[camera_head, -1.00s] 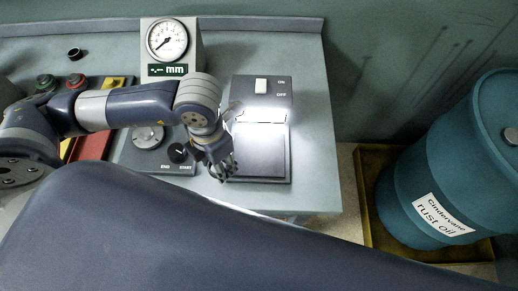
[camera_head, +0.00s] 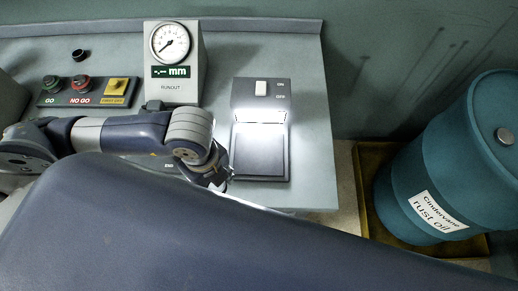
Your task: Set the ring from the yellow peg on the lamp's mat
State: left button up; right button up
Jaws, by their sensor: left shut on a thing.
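The lamp (camera_head: 262,94) stands at the right of the bench, lit, with a switch on top. Its dark, square mat (camera_head: 259,152) lies bare in front of it. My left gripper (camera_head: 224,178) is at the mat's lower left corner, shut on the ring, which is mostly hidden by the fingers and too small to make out. My right gripper is not in view.
The green peg (camera_head: 52,83) and red peg (camera_head: 81,84) stand beside the yellow one. A dial gauge (camera_head: 172,42) stands behind my left arm. A blue drum (camera_head: 440,165) stands right of the bench.

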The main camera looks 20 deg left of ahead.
pick_arm(q)
jog(key=w+b, duration=0.1)
jog(key=b, duration=0.1)
jog(key=w+d+f+b, duration=0.1)
jog(key=b, duration=0.2)
jog(key=shift+w, duration=0.2)
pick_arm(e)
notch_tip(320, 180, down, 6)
pick_arm(q)
jog(key=p, duration=0.3)
send_over(259, 153)
jog(key=shift+s+f, duration=0.15)
jog(key=shift+f, duration=0.1)
notch_tip(259, 153, down, 3)
jog(key=shift+r+p, duration=0.1)
jog(key=shift+p, duration=0.85)
jog(key=shift+f, duration=0.3)
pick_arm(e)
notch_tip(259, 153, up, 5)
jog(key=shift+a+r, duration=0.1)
pick_arm(q)
jog(key=shift+f, duration=0.1)
